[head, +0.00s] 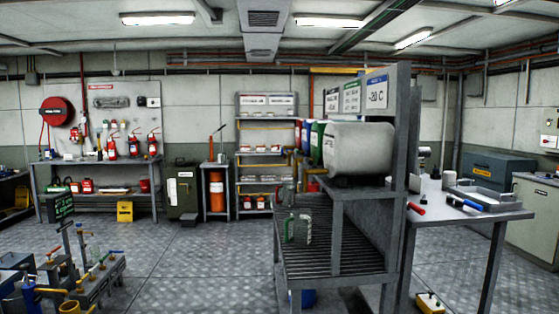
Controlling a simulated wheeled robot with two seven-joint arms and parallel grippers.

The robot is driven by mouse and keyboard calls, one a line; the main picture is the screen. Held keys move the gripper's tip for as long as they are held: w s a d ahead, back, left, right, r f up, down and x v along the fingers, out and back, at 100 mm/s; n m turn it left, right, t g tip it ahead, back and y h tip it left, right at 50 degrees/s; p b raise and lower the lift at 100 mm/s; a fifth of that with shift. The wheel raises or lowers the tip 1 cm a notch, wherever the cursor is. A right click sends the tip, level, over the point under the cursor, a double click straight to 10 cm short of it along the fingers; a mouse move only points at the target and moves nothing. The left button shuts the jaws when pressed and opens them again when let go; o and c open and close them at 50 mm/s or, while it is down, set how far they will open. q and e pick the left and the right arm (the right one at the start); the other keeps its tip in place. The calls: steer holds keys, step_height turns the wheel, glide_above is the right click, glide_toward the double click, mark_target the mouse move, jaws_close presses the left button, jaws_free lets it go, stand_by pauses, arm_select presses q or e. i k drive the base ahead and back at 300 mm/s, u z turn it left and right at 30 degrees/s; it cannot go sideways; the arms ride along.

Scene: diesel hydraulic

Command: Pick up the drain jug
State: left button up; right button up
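A small jug-like vessel (298,228), see-through or grey with a pale handle on its right and some green on it, stands on the slatted grey shelf (340,262) right of the picture's middle. It looks like the drain jug, but it is too small to read any label. A dark upright piece partly overlaps the shelf's back left corner behind it. Neither of my grippers shows in the head view.
Above the shelf lies a row of drums, the nearest a large white one (358,150). A grey table (470,206) with tools and a tray stands at the right. A low valve stand (92,275) is at the front left. The floor (200,262) between is clear.

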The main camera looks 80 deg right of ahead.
mark_target(222, 155)
steer(key=z, duration=1.7)
steer(key=k, duration=0.55)
steer(key=u, duration=0.3)
steer(key=i, duration=2.7)
steer(key=z, duration=0.75)
steer(key=i, duration=2.7)
steer(key=z, duration=0.2)
steer(key=i, duration=2.7)
steer(key=u, duration=0.1)
